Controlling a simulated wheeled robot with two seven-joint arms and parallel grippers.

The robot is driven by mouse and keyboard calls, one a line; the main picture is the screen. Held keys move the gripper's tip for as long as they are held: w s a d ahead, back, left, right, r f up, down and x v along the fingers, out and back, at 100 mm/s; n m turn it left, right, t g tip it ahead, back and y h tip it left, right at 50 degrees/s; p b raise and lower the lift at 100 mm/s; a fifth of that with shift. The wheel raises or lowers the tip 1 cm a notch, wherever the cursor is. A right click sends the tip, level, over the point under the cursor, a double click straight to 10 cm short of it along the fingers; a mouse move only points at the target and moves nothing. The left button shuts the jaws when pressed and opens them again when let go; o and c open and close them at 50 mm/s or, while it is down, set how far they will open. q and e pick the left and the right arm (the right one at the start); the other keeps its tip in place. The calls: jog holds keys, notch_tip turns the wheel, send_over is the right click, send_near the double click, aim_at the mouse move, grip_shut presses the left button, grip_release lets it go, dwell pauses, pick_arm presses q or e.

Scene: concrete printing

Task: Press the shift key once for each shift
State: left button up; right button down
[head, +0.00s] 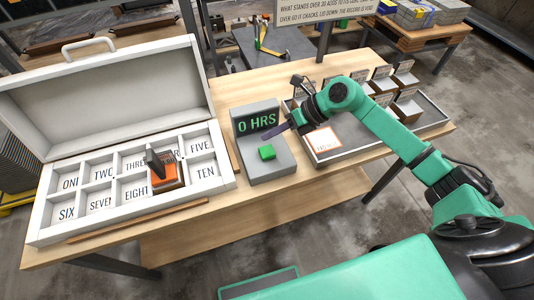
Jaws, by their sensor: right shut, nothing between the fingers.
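A grey console (274,163) stands on the wooden table, with a dark display (257,122) reading "0 HRS" in green. A green key (267,152) sits on its sloped front. My right gripper (273,134) is shut and empty. Its fingers are above the key, near the lower right of the display, and look apart from the key. My left gripper is not in view.
An open white case (226,180) with compartments labelled ONE to TEN is at left; an orange and dark object (166,177) stands in it. A grey tray (432,117) at right holds several small boxes with cards and a white card with an orange border (322,141). A wooden strip (135,220) lies along the front.

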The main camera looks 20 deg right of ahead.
aim_at(271, 152)
notch_tip(271, 152, down, 4)
jog(key=b, duration=0.2)
jog(key=shift+f+b, duration=0.2)
jog(key=shift+b, duration=0.2)
dwell(1.5)
jog(key=shift+f+b, duration=0.35)
jog(key=shift+f+b, duration=0.5)
jog(key=shift+f, duration=0.05)
dwell(0.5)
jog(key=shift+r+p, duration=0.6)
jog(key=shift+r, duration=0.35)
